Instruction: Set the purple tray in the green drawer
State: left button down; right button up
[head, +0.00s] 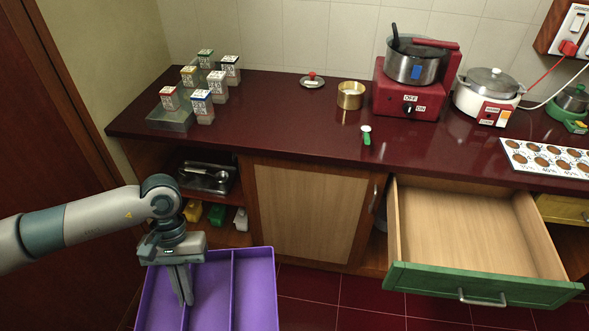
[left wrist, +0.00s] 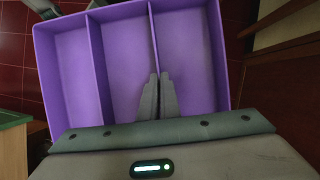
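The purple tray (head: 262,290) has three compartments split by two dividers and is in front of the counter at the bottom left of the head view. It also fills much of the left wrist view (left wrist: 117,60) and looks empty. My left gripper (head: 184,290) reaches down into it, its two fingers (left wrist: 156,95) close together with a divider between them. The tray appears to hang from that divider above the floor. The green drawer (head: 482,285) is pulled out at the right of the head view, its wooden inside empty. My right gripper does not show.
The dark red counter (head: 290,120) carries spice boxes, a red stove with a pot (head: 412,65) and a white cooker (head: 488,95). A closed wooden cabinet door (head: 308,210) lies between tray and drawer. Open shelves (head: 215,215) stand behind the tray. Red tiled floor is clear.

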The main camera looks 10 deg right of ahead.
aim_at(462, 245)
jog(key=l+u, duration=0.3)
jog(key=l, duration=0.25)
jog(key=l+u, duration=0.35)
jog(key=l, duration=0.2)
jog(key=k+l+u, duration=0.15)
jog(key=l+u, duration=0.15)
jog(key=l, duration=0.25)
jog(key=k+l, duration=0.1)
jog(key=l, duration=0.3)
jog(key=k+l+u, duration=0.15)
jog(key=l, duration=0.6)
jog(key=k+l+u, duration=0.15)
jog(key=l, duration=0.2)
jog(key=k+l, duration=0.15)
jog(key=l, duration=0.2)
jog(key=k+l, duration=0.15)
jog(key=l, duration=0.2)
jog(key=k+l, duration=0.1)
jog(key=l, duration=0.25)
jog(key=k+l, duration=0.15)
jog(key=l, duration=0.2)
jog(key=k+l, duration=0.15)
jog(key=l, duration=0.2)
jog(key=k+l, duration=0.1)
jog(key=l, duration=0.25)
jog(key=u, duration=0.05)
